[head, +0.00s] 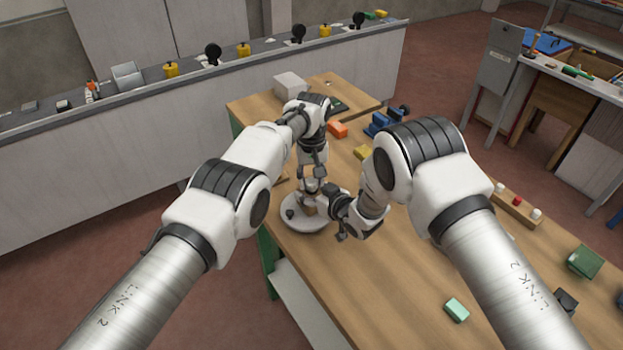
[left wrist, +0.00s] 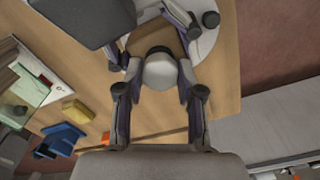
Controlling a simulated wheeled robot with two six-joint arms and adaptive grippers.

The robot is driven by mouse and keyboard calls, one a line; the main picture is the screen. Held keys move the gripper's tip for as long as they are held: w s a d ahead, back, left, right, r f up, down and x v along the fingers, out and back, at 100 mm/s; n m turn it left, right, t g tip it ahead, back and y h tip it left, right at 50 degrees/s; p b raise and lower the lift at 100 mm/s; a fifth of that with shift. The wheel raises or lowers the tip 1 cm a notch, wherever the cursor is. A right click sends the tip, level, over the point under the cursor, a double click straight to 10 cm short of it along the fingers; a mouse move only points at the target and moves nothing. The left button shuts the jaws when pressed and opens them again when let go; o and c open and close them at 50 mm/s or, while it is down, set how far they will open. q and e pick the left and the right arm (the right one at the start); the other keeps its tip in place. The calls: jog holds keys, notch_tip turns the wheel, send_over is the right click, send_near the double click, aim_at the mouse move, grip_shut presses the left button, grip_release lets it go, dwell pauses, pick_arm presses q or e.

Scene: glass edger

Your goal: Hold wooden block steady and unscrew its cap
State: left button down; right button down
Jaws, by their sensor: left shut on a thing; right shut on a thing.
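The wooden block (head: 309,209) stands over a round white plate (head: 303,224) near the table's left edge. It also shows, partly covered, in the left wrist view (left wrist: 157,38). Its pale rounded cap (left wrist: 160,73) sits on the block and faces the left wrist camera. My left gripper (head: 312,181) comes down from above, its fingers on either side of the cap, shut on it. My right gripper (head: 318,207) reaches in low from the right and is shut on the wooden block. The fingers hide much of the block's sides.
A small dark knob (head: 290,214) is on the plate beside the block. Orange (head: 338,129), yellow (head: 362,153) and blue (head: 380,124) pieces lie farther back. A rack with small caps (head: 517,207) lies to the right.

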pick_arm(q)
jog(key=n, duration=0.6)
jog(key=shift+s+f, duration=0.15)
jog(key=shift+f, duration=0.05)
pick_arm(e)
jog(key=shift+s+d+f, duration=0.1)
jog(key=shift+f, duration=0.15)
pick_arm(q)
jog(key=n, duration=0.9)
jog(key=shift+r, duration=0.1)
jog(key=n, duration=1.3)
jog(key=shift+w+r, duration=0.1)
jog(key=shift+w, duration=0.1)
pick_arm(e)
jog(key=shift+r, duration=0.1)
